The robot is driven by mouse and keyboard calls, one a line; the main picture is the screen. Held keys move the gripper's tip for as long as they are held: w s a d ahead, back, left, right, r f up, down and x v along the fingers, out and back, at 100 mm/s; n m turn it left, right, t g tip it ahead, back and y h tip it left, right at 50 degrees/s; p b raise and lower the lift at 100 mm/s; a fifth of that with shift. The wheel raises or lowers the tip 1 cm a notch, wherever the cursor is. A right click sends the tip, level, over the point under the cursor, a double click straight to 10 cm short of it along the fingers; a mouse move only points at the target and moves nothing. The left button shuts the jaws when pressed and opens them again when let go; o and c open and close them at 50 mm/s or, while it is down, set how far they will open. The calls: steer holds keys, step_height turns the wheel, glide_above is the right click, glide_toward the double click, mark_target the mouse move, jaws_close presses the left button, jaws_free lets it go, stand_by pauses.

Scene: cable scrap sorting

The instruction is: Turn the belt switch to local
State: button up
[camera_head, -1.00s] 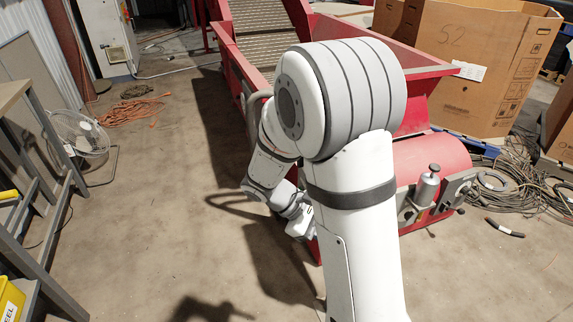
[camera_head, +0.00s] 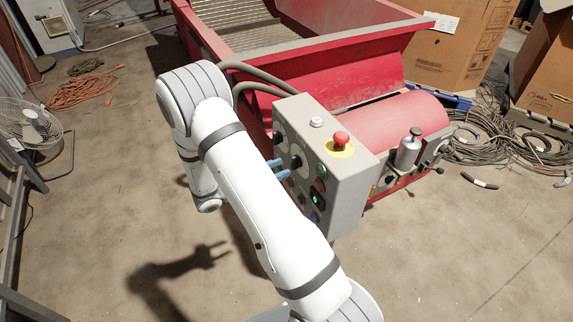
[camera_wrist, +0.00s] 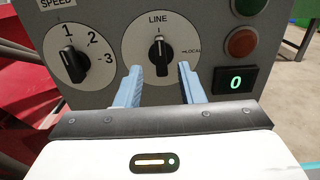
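The belt switch (camera_wrist: 159,48) is a black knob on a round white plate marked LINE at the top and LOCAL at the right. Its pointer stands upright toward LINE. It sits on the face of a grey control box (camera_head: 352,190), seen edge-on in the head view. My gripper (camera_wrist: 161,74) is open, with its two light-blue fingers apart, one to each side below the knob. Nothing is between them, and they appear short of the knob. In the head view my gripper (camera_head: 279,169) points right at the box face, its body mostly hidden behind my arm.
Left of the switch is a SPEED knob (camera_wrist: 72,63). A red emergency button (camera_head: 341,138) tops the box. The red conveyor hopper (camera_head: 345,60) stands behind.

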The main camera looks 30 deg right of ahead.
mark_target(294, 162)
steer(key=d, duration=0.3)
steer(key=shift+d, duration=0.25)
jaws_close()
